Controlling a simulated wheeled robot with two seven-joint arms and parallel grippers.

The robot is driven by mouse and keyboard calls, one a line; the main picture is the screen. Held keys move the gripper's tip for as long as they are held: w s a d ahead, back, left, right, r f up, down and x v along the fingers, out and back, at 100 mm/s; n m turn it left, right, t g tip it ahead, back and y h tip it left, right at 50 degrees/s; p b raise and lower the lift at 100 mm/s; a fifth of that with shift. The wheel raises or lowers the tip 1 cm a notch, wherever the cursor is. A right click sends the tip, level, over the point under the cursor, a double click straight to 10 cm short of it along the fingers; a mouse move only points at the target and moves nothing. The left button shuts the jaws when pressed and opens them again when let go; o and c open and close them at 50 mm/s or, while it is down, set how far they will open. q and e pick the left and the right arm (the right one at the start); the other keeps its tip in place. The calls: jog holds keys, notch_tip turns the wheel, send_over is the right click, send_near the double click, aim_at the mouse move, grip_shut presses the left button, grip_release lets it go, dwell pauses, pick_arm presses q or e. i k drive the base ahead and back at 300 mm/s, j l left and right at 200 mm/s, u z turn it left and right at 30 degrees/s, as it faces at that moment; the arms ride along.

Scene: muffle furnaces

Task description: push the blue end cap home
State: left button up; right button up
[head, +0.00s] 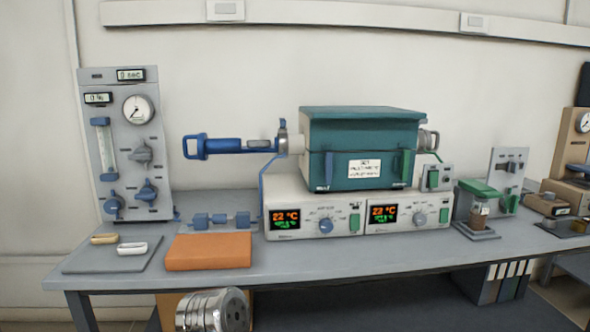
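The blue end cap (223,147) with a loop handle at its left end lies level at the left side of the teal tube furnace (340,128). A grey and blue section shows between its thick blue body and the upright metal collar (283,138) on the pale tube end (296,143). Whether the cap touches the collar is too small to tell. A thin blue line runs down from near the collar. Neither of my grippers is in the head view.
The furnace stands on two control boxes (310,227) showing 22 °C. A gas panel (127,150) stands at the left. An orange block (208,251) and a grey mat (90,263) with two small boats lie at the front left. The space around the cap's handle is clear.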

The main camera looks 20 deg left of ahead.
aim_at(205, 146)
jog(key=u, duration=1.2)
jog(key=k+j+z, duration=0.2)
jog(key=j, duration=1.55)
jog(key=i, duration=0.1)
